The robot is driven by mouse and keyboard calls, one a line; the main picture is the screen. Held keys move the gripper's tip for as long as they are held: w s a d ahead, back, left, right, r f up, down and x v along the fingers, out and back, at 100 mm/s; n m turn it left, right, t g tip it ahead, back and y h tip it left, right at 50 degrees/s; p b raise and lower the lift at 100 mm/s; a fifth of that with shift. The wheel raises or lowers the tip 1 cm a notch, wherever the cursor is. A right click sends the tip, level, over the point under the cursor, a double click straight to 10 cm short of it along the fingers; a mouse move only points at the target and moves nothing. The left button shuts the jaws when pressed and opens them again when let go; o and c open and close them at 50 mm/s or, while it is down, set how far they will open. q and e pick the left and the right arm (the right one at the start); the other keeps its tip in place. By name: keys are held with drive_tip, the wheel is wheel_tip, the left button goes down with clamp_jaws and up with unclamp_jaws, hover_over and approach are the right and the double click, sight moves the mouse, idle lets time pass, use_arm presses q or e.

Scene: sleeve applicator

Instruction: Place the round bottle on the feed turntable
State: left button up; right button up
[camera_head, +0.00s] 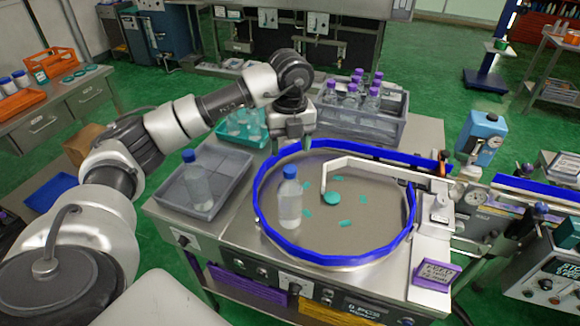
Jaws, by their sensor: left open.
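The feed turntable (345,222) is a round grey metal disc inside a blue guard rail. A clear bottle with a blue cap (289,205) stands upright on its left part, inside the rail. A second clear blue-capped bottle (198,188) stands upright in a grey tray to the left. I cannot tell for sure from here which of the two is round. My left gripper (291,146) is open and empty, pointing down near the turntable's back-left rail, behind the bottle and apart from it. My right gripper is out of view.
A grey crate (375,132) of purple-capped bottles stands behind the turntable. A teal tray (243,128) with clear items is at the back left. A metal guide arm (385,171) reaches over the disc, with teal marks on its surface. A blue-topped machine (483,135) stands right.

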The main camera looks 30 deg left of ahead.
use_arm(q)
drive_tip(key=shift+r, duration=1.85)
